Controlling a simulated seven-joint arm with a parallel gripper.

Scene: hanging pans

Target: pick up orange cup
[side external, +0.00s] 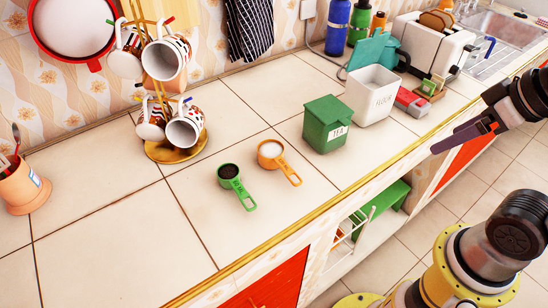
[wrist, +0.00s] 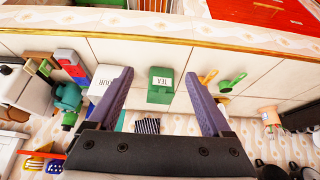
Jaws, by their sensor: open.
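The orange cup (side external: 270,150) is a measuring cup with white contents, lying on the tiled counter with its handle toward the front edge. In the wrist view its orange handle (wrist: 209,76) shows beside the right finger, and its bowl is mostly hidden. My gripper (side external: 439,149) is open and empty, off the counter's front edge at the right and well apart from the cup. In the wrist view the open fingers of my gripper (wrist: 160,78) frame the green tea tin (wrist: 161,88).
A green measuring cup (side external: 230,172) with dark contents lies just left of the orange one. The tea tin (side external: 326,125) and white flour tin (side external: 372,95) stand to its right. A mug rack (side external: 177,150) stands behind left. The counter's front left is clear.

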